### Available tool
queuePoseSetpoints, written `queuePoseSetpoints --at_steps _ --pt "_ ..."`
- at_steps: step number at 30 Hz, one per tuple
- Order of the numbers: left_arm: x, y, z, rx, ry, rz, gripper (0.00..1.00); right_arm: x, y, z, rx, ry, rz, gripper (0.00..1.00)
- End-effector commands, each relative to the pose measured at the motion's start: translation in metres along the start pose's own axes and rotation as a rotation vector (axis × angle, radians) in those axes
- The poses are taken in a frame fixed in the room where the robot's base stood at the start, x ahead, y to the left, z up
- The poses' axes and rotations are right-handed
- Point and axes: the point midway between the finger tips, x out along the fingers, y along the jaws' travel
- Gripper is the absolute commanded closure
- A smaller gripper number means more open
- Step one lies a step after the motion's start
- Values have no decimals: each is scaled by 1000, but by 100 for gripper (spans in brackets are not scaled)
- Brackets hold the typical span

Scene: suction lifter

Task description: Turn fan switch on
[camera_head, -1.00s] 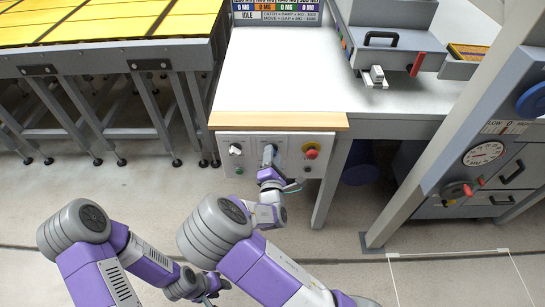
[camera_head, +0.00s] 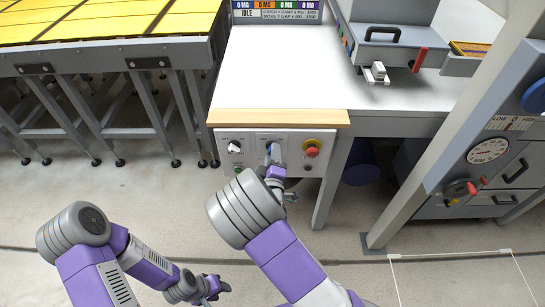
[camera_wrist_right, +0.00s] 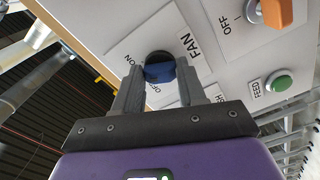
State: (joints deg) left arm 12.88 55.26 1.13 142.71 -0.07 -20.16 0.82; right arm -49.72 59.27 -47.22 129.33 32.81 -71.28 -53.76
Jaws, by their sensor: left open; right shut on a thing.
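The fan switch is a knob (camera_wrist_right: 160,68) with a blue grip and a dark base, beside the labels FAN, ON and OFF in the right wrist view. My right gripper (camera_wrist_right: 160,88) is shut on the knob, one finger on each side. In the head view my right gripper (camera_head: 274,163) is partly hidden by its own arm. The knob's exact setting is hard to tell. My left gripper (camera_head: 216,287) is open and empty, low over the floor.
A green FEED button (camera_wrist_right: 280,82) and an orange switch (camera_wrist_right: 278,12) show close by. The wooden table edge (camera_head: 280,118) overhangs the panel.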

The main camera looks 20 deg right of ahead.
Motion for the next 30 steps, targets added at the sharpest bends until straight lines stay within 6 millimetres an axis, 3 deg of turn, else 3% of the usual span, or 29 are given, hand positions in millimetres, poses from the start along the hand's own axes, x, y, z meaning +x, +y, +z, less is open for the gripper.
queuePoseSetpoints --at_steps 13,30 --pt "15 -6 -1 0 0 0 57 0 -2 0 300 1 -2 90" --pt "18 -7 -1 0 0 0 57 0 -2 -1 379 1 -2 90"
